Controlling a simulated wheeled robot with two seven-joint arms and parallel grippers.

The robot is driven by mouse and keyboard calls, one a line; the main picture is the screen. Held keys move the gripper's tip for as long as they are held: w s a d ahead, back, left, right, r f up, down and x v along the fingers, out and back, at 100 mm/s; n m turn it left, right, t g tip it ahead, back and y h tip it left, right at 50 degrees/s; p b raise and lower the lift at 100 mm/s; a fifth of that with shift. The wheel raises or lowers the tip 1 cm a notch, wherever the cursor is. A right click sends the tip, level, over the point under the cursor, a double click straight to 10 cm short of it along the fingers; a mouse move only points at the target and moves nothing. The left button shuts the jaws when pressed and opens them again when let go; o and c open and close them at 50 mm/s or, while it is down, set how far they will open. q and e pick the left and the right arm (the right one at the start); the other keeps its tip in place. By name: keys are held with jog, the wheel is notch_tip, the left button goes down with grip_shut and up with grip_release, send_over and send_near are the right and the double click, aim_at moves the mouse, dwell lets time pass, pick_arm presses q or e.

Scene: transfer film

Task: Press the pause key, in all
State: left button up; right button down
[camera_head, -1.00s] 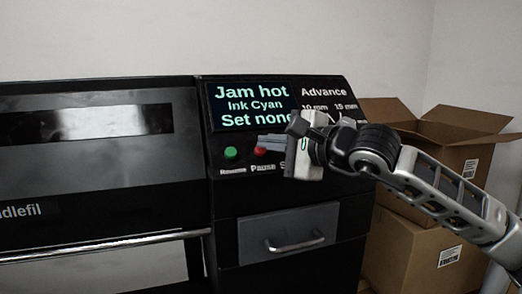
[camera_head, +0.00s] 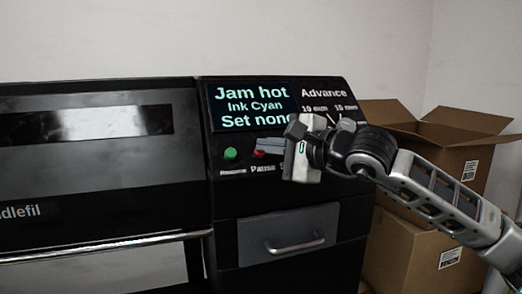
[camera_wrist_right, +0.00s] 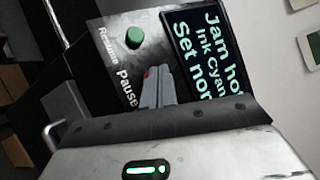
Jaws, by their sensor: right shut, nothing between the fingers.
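The red pause key (camera_head: 259,154) sits above the "Pause" label on the machine's black panel, right of the green resume key (camera_head: 230,154). My right gripper (camera_head: 258,145) is shut and empty, its fingertips at the red key and covering most of it. In the right wrist view the shut fingers (camera_wrist_right: 154,82) point at the red key (camera_wrist_right: 146,74), of which only a small edge shows. I cannot tell whether the tips touch it. The display (camera_head: 250,106) reads "Jam hot", "Ink Cyan" and "Set none", its end partly covered. My left gripper is not in view.
An "Advance" scale (camera_head: 324,92) is right of the display, partly behind my right gripper. A drawer with a handle (camera_head: 295,247) is below the keys.

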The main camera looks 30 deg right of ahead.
jog(key=shift+w+f, duration=0.1)
dwell(0.5)
jog(key=shift+s+a+r+b, duration=0.1)
jog(key=shift+s+r+b, duration=0.2)
jog(key=shift+s+r, duration=0.35)
jog(key=s+r, duration=0.1)
jog(key=s+a+r, duration=0.1)
jog(key=s+r, duration=0.1)
jog(key=shift+s+r, duration=0.2)
jog(key=shift+r, duration=0.05)
dwell(0.9)
